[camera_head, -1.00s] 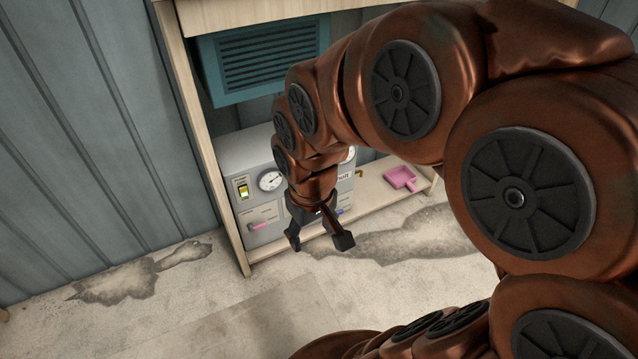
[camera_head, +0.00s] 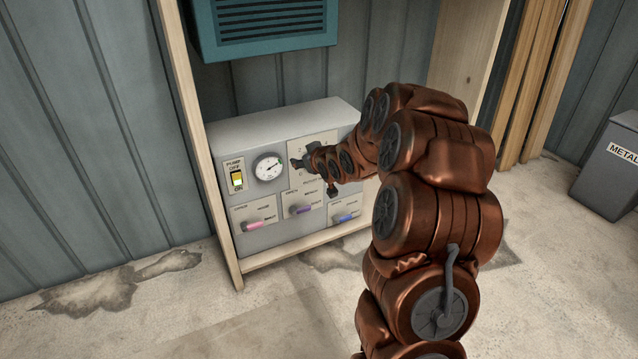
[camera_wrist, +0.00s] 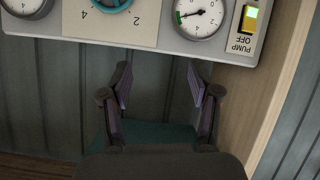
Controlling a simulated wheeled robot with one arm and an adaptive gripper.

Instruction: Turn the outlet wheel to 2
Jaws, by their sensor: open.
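The outlet wheel (camera_wrist: 108,3) is a teal ring on a beige plate, cut off by the top edge of the wrist view, which shows the panel upside down. The plate's visible numbers include 2 and 4. In the head view my arm and gripper hide the wheel. My gripper (camera_head: 314,177) is in front of the plate (camera_head: 298,150), right of the left gauge. In the wrist view my gripper (camera_wrist: 160,80) is open and empty, its two fingers apart with the dark wall behind. I see no contact with the wheel.
The grey panel box (camera_head: 280,120) carries a gauge (camera_head: 268,167), a lit pump switch (camera_head: 237,180) and pink, purple and blue levers below. A wooden post (camera_head: 200,150) stands at its left. A teal vent (camera_head: 265,25) is above. A grey bin (camera_head: 610,165) stands far right.

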